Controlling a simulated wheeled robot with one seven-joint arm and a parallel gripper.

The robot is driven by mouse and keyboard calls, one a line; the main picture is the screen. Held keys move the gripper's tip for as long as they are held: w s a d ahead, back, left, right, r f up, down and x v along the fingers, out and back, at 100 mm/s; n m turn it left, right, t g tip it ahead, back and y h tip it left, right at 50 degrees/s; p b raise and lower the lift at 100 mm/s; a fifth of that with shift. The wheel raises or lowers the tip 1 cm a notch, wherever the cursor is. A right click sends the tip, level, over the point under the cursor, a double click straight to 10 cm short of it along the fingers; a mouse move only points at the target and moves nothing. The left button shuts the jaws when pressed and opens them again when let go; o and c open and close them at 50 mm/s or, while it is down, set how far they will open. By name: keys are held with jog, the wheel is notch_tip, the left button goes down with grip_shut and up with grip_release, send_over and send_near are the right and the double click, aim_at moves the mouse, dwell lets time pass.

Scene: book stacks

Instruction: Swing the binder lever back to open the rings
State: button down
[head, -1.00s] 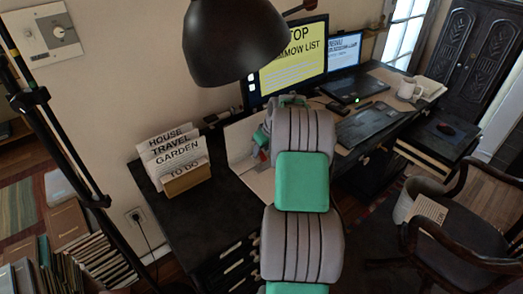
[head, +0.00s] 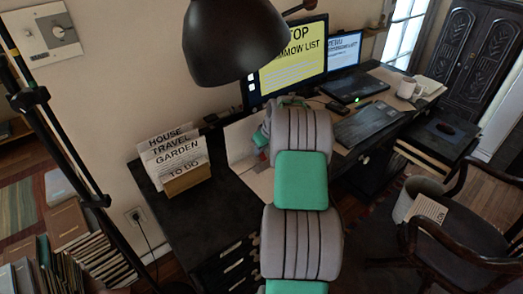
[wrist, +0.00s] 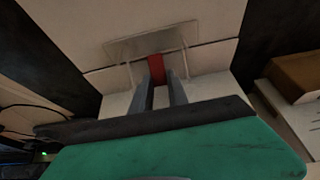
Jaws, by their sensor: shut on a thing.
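The open binder (head: 239,137) lies pale on the dark desk, partly hidden behind my arm in the head view. In the wrist view the binder (wrist: 58,33) fills the upper middle, with a thin metal-looking frame around the red lever (wrist: 155,68). My gripper (wrist: 158,84) is shut on the red lever, its two grey fingers on either side of it. The rings cannot be made out clearly.
A wooden card holder (head: 188,181) with labelled cards stands just left of the binder. A lamp (head: 232,40) hangs above. The desk's front left is clear.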

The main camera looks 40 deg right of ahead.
aim_at(263, 157)
jog(key=shift+w+f+g+p, duration=0.2)
jog(key=shift+w+g+p, duration=0.15)
jog(key=shift+g, duration=0.55)
jog(key=c, duration=1.3)
grip_release()
jog(key=v, duration=0.7)
jog(key=shift+s+r+b, duration=0.15)
jog(key=shift+r+b, duration=0.15)
jog(key=shift+r, duration=0.1)
